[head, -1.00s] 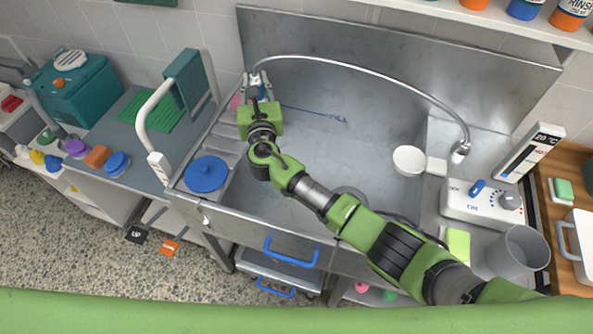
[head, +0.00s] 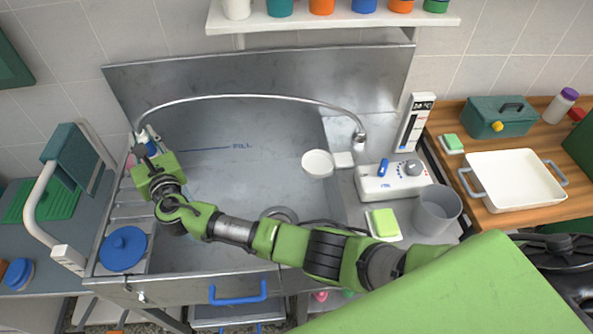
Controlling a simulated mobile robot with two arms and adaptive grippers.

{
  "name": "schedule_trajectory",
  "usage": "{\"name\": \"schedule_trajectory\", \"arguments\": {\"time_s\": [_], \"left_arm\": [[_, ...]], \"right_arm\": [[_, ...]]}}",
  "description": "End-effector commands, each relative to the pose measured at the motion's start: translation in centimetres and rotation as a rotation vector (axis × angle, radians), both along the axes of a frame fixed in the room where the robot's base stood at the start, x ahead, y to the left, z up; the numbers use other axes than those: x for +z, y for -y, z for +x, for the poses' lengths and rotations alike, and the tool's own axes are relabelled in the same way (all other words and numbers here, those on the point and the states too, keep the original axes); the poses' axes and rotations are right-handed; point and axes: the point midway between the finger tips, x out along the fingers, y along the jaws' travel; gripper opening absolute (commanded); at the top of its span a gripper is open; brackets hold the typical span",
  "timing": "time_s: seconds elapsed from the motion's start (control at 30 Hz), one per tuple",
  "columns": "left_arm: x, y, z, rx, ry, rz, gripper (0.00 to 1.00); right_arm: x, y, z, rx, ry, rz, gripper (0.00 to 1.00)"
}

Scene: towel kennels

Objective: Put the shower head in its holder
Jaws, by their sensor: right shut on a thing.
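My right gripper (head: 147,143) is shut at the back left corner of the steel tub, above the slatted ledge. It is shut on a small pale and chrome piece, which I take for the shower head (head: 142,132); the fingers hide most of it. A thin chrome hose (head: 245,97) arcs from there over the tub to a chrome fitting (head: 360,137) at the tub's right side. I cannot tell whether this fitting is the holder or only the hose's outlet. My left gripper is not in view.
A blue lid (head: 123,248) lies on the left ledge. A control box (head: 392,181) and a grey cup (head: 437,209) stand right. A white rail (head: 40,200) rises left.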

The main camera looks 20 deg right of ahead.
Motion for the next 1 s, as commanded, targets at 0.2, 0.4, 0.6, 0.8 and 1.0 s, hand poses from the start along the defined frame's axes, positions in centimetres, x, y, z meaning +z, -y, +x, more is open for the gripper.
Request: {"name": "schedule_trajectory", "arguments": {"time_s": [0.2,0.4,0.6,0.8,1.0], "left_arm": [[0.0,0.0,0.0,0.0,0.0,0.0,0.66],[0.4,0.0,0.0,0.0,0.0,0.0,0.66],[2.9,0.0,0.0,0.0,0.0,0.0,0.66],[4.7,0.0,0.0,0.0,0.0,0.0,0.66],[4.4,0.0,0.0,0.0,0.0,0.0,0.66]], "right_arm": [[0.2,-0.1,0.0,0.001,0.003,0.001,0.0],[0.6,-0.1,0.0,0.001,0.003,0.002,0.0],[3.2,-0.1,0.0,0.001,0.003,0.002,0.0],[5.5,0.0,0.0,0.0,0.003,0.002,0.0],[7.1,0.0,0.0,-0.001,0.003,0.004,0.0]]}}
